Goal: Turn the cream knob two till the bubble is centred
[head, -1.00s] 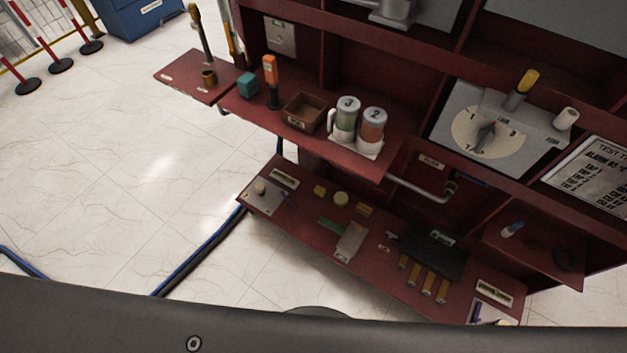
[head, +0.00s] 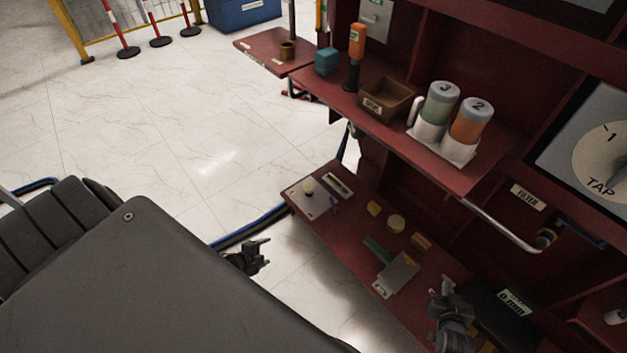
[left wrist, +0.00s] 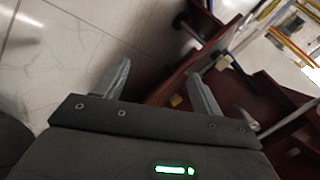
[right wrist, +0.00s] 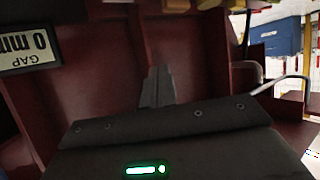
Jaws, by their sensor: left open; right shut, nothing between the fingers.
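A cream knob (head: 308,185) stands on a pale plate at the left end of the lower red shelf in the head view. A level vial (head: 339,186) lies beside it; its bubble is too small to make out. I cannot read a number on this knob. My left gripper (head: 264,251) is open and empty, left of the lower shelf and nearer to me than the knob. Its spread fingers (left wrist: 162,88) show in the left wrist view. My right gripper (head: 447,287) is shut and empty by the shelf's right part; its closed fingers (right wrist: 158,86) show in the right wrist view.
A dark "0 mm" block (head: 500,310) is beside my right gripper. The upper shelf holds a brown box (head: 388,100) and jars.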

